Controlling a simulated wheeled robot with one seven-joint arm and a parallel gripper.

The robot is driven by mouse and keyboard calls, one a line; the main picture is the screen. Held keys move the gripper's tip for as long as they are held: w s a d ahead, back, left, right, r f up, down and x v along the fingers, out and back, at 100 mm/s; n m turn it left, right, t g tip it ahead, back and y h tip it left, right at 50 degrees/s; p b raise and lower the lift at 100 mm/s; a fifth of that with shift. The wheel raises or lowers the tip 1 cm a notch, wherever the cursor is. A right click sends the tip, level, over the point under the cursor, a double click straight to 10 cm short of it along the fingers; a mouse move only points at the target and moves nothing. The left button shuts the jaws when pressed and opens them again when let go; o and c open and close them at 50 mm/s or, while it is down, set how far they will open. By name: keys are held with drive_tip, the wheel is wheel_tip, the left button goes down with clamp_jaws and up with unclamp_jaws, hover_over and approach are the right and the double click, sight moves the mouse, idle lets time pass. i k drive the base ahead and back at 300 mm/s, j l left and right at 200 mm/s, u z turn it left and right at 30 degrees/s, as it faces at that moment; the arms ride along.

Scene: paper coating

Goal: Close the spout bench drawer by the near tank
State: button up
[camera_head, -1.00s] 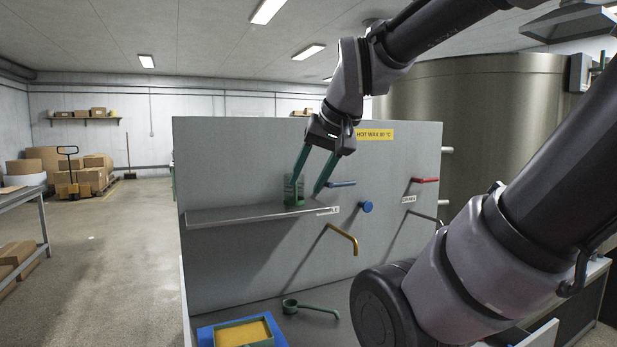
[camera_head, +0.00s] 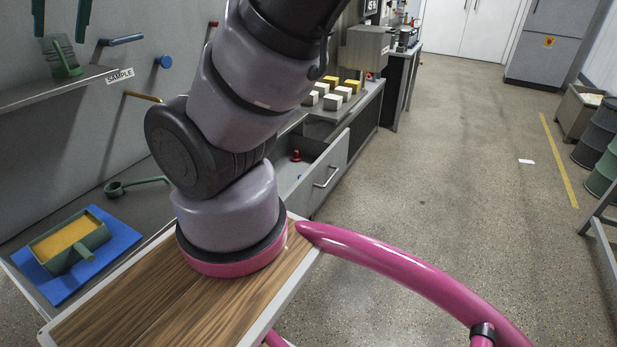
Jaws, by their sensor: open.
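The spout bench drawer (camera_head: 322,180) stands open, pulled out of the bench to the right of my arm's base. Its grey front has a metal bar handle (camera_head: 327,177). A small red object (camera_head: 296,156) lies inside. My arm hides part of the drawer and bench. My gripper (camera_head: 62,30) shows only by its two green fingers at the top left edge. The tank is out of view now.
The sample shelf (camera_head: 40,92) juts from the grey panel, with a brass spout (camera_head: 141,96) beside it. A green ladle (camera_head: 135,185) and a yellow-filled tray (camera_head: 70,245) on a blue mat are below. Several white and yellow blocks (camera_head: 335,98) sit farther along. Floor right of the drawer is clear.

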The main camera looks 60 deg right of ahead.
sight(301, 197)
drive_tip(key=z, duration=2.05)
drive_tip(key=k+j+u, duration=0.3)
drive_tip(key=k, duration=0.2)
